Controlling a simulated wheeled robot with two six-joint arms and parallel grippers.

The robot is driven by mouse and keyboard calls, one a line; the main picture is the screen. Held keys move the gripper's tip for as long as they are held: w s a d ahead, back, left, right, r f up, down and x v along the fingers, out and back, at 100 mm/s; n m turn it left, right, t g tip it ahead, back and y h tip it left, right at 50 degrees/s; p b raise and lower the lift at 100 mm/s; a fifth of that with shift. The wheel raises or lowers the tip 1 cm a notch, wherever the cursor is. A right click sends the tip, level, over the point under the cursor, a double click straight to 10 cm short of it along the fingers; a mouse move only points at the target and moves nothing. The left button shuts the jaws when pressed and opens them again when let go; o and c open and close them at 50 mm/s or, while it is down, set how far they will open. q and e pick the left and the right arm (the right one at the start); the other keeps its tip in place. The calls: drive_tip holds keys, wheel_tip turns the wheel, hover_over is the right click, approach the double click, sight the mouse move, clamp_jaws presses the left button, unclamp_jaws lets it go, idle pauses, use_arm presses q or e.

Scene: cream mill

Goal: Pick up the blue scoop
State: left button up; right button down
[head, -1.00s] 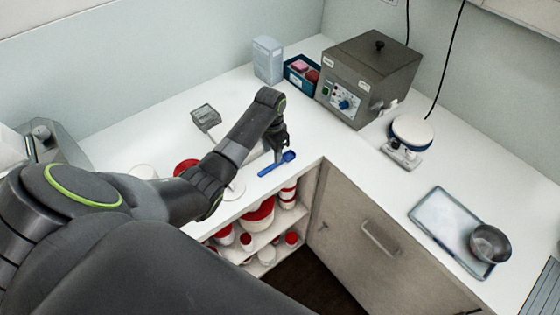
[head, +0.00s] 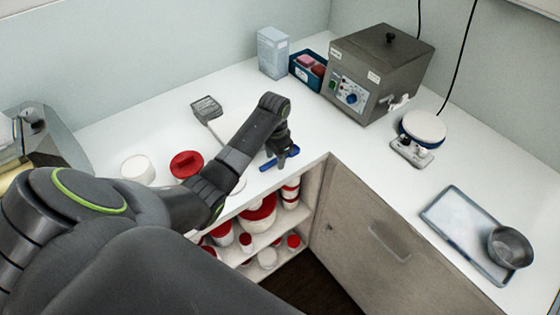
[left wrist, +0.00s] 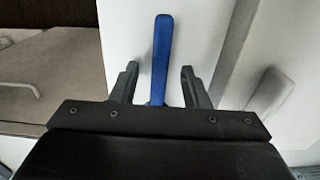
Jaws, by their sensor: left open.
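The blue scoop (head: 268,166) lies on the white counter near its front edge, close to the inner corner. My left gripper (head: 282,160) is right over it and hides part of it in the head view. In the left wrist view the scoop's blue handle (left wrist: 161,55) runs lengthwise between the two open fingers (left wrist: 159,85), with a gap on each side. The rest of the scoop is hidden behind the gripper body. I cannot tell the height of the fingertips above the counter. My right gripper is not in view.
A grey heated box (head: 378,75) and a blue bin (head: 304,72) stand at the back. A small scale (head: 412,152) and a tray (head: 455,225) with a metal bowl (head: 510,247) are to the right. A red-lidded tub (head: 186,164) is left. Open shelves with several tubs lie below.

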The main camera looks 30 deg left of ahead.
use_arm(q)
drive_tip(key=shift+r, duration=0.1)
clamp_jaws()
drive_tip(key=shift+r, duration=0.1)
